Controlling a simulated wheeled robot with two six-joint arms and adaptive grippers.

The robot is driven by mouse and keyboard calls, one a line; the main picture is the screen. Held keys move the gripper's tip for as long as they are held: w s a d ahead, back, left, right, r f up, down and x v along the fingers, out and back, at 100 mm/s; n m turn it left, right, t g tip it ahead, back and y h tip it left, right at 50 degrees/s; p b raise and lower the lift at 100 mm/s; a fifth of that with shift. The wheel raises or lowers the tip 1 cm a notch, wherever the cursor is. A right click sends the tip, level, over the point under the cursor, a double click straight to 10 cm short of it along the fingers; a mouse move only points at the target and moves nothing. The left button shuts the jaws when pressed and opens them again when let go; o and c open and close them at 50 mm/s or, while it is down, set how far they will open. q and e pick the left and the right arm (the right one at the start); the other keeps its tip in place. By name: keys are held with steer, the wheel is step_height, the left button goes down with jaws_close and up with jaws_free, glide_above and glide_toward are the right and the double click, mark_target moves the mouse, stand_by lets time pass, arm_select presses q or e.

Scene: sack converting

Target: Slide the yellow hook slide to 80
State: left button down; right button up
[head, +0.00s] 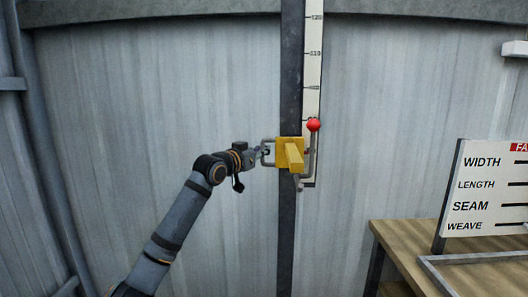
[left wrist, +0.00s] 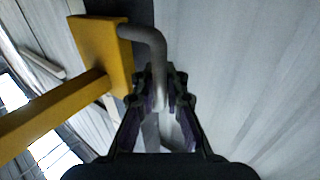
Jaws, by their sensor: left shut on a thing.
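The yellow hook slide (head: 291,153) sits on a dark vertical rail (head: 288,230), with a yellow arm jutting toward me. A pale scale strip (head: 312,60) runs beside the rail; 120 and 110 read near the top, and a lower mark is too blurred to read. The slide is near the strip's lower end, below those marks. My left gripper (head: 262,152) is shut on the slide's grey handle (head: 268,141). In the left wrist view the handle (left wrist: 150,39) bends down between the fingers (left wrist: 160,88). My right gripper is out of view.
A lever with a red ball knob (head: 314,125) stands at the slide's right side. A wooden table (head: 400,240) at lower right holds a sign (head: 485,190) and a grey frame (head: 440,275). The corrugated wall left of the rail is clear.

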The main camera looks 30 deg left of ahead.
arm_select(q)
steer(key=shift+f, duration=0.5)
steer(key=c, duration=1.7)
jaws_free()
steer(key=shift+s, duration=0.1)
steer(key=shift+s+r, duration=0.15)
steer(key=shift+r, duration=0.05)
step_height(320, 180, up, 10)
steer(key=shift+r, duration=0.1)
